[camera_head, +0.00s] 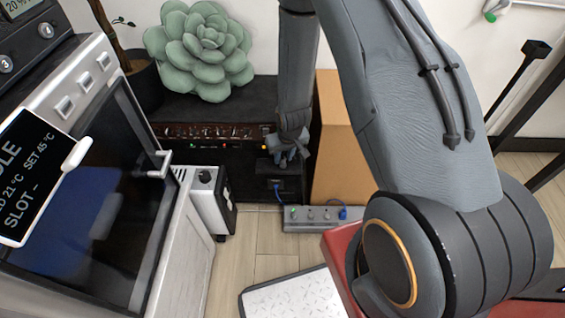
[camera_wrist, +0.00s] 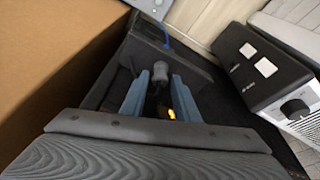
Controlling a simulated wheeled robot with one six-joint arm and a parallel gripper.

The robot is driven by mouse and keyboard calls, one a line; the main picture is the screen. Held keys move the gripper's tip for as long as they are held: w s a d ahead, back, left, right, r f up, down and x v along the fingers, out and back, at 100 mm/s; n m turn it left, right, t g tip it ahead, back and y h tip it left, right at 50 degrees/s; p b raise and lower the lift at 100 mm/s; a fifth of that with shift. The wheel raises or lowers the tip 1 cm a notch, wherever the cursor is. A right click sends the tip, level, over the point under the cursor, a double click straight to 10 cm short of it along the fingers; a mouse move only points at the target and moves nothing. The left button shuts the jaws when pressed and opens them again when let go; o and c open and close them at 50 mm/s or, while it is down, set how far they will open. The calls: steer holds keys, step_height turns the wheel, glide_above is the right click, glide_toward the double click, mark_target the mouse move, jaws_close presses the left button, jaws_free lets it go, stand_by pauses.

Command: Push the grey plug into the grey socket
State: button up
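My gripper (camera_head: 287,158) hangs fingers-down in front of the black amplifier in the head view. In the wrist view my gripper (camera_wrist: 160,76) has its two blue-grey fingers apart. A small rounded grey piece, seemingly the grey plug (camera_wrist: 160,71), shows between the fingertips, with narrow dark gaps at its sides. Whether it lies beyond the tips is unclear, and the plug cannot be made out in the head view. A grey power strip (camera_head: 312,218) lies on the floor below, with small round fittings and a blue plug at its right end. I cannot tell which fitting is the grey socket.
The black amplifier (camera_head: 200,143) bears a green succulent (camera_head: 200,50). A brown box (camera_head: 340,140) stands right of my gripper. A white unit with a knob (camera_head: 208,205) stands left, beside an oven-like machine (camera_head: 100,190). A blue cable (camera_head: 279,197) runs near the strip.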

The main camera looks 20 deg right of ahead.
steer(key=shift+x, duration=1.05)
jaws_close()
steer(key=shift+r, duration=0.15)
step_height(320, 180, up, 14)
steer(key=p, duration=0.5)
step_height(320, 180, up, 12)
steer(key=p, duration=1.6)
glide_above(283, 158)
steer(key=r+p, duration=0.1)
steer(key=p, duration=0.2)
steer(key=shift+r, duration=0.3)
